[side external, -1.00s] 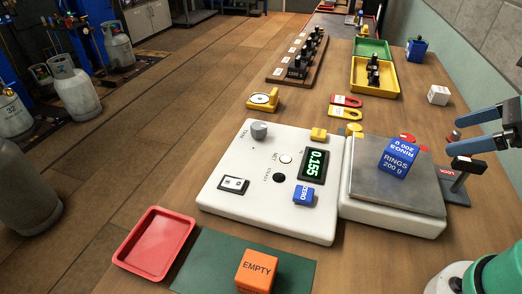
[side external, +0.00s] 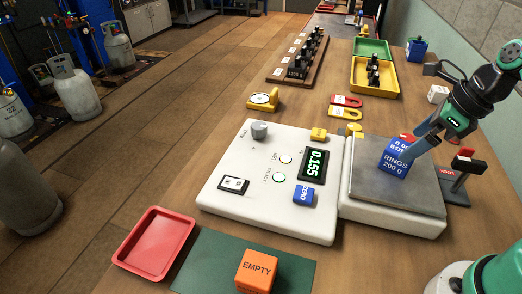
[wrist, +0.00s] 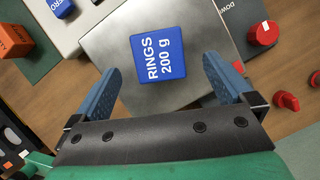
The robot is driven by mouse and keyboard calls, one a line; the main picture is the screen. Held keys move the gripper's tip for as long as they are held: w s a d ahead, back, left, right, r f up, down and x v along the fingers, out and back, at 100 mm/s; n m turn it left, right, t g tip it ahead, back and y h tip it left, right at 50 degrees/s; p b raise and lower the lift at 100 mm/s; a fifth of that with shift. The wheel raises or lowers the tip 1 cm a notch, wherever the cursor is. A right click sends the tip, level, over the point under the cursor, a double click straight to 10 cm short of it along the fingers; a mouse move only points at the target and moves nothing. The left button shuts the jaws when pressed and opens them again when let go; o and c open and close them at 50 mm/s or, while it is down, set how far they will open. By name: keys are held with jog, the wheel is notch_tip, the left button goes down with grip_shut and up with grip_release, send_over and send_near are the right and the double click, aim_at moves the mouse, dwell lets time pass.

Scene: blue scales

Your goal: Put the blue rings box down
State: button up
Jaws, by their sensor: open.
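The blue rings box (side external: 396,160), labelled "RINGS 200 g", sits on the metal plate (side external: 372,194) of the scale. In the wrist view the box (wrist: 158,57) lies just beyond the fingertips, on the bare plate (wrist: 112,48). My gripper (side external: 428,136) is at the upper right of the box, tilted toward it. In the wrist view my gripper (wrist: 163,72) is open, its two blue fingers spread wider than the box, with nothing held. In the side view the fingers partly cover the box's upper right corner.
The scale's white console (side external: 265,185) has a display reading 0.155. An orange EMPTY box (side external: 257,268) stands on a green mat (side external: 205,262), beside a red tray (side external: 155,243). A red-topped lever (side external: 464,165) stands right of the plate. Yellow and green bins (side external: 375,75) are farther back.

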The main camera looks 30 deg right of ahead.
aim_at(405, 148)
jog(key=shift+x, duration=2.25)
grip_shut()
jog(key=shift+r, duration=0.15)
